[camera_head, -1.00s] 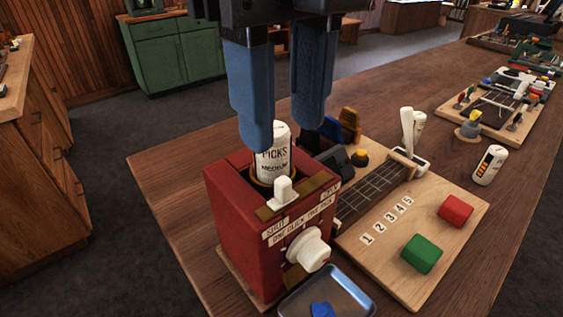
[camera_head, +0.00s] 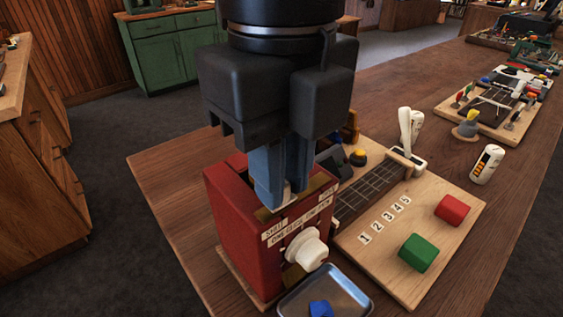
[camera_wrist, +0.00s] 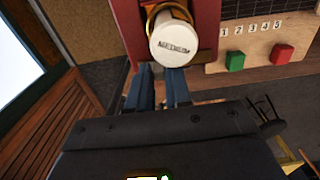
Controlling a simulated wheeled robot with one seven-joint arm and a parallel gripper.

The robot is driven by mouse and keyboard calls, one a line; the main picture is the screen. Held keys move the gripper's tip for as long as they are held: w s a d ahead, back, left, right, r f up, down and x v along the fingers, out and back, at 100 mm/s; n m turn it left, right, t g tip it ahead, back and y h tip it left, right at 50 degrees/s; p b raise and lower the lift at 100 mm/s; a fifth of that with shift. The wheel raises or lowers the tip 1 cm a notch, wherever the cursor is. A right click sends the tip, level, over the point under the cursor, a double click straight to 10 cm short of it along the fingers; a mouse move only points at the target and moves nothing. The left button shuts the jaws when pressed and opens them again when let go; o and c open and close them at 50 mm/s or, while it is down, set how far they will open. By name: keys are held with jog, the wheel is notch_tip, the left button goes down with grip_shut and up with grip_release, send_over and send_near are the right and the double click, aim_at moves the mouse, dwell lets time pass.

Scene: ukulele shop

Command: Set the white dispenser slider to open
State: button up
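The red dispenser (camera_head: 235,215) stands on the wooden workbench. Its front label reads SHUT at the left and OPEN at the right. The white slider (camera_head: 287,197) is mostly hidden by my fingers and sits nearer the SHUT end of its brass strip (camera_head: 264,214). My gripper (camera_head: 282,198) points down on the dispenser's top with its blue fingers close together around the slider. The fingers also show in the wrist view (camera_wrist: 160,75), just below the white picks bottle (camera_wrist: 175,43), which is hidden in the head view.
A white knob (camera_head: 307,250) sticks out of the dispenser's front, above a metal tray (camera_head: 345,290) with a blue piece (camera_head: 320,308). To the right is a wooden board (camera_head: 385,265) with a green block (camera_head: 418,253) and a red block (camera_head: 453,208).

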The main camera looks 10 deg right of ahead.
aim_at(312, 184)
grip_shut()
jog(key=w+d+b, duration=0.2)
jog(key=shift+d+f, duration=0.15)
jog(key=shift+d, duration=0.25)
jog(key=shift+w+d+r, duration=0.1)
jog(key=shift+d+r, duration=0.1)
jog(key=shift+o, duration=2.2)
grip_release()
jog(key=shift+d, duration=0.1)
jog(key=shift+r, duration=0.1)
